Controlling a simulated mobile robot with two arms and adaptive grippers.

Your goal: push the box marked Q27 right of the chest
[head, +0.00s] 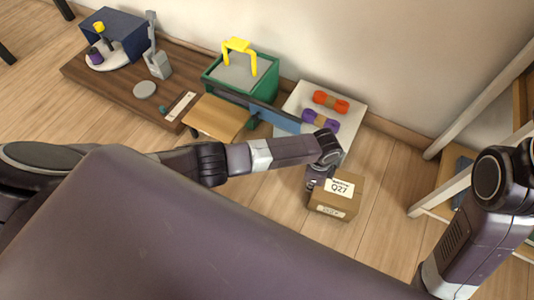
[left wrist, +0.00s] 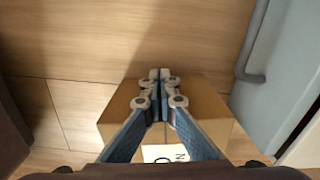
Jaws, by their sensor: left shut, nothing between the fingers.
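The brown cardboard box marked Q27 (head: 352,207) stands on the wood floor, with a white label on its top. In the left wrist view the box (left wrist: 205,100) lies under and behind the fingers. My left gripper (head: 314,184) is at the box's left edge, pointing down, with its fingers shut and empty. In the left wrist view the blue-grey fingers (left wrist: 160,82) meet over the box; whether they touch it I cannot tell. My right gripper is out of view.
A brown board (head: 90,72) with a dark blue box (head: 125,32) is at the left. A shelf frame (head: 440,195) stands right; floor between is clear.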

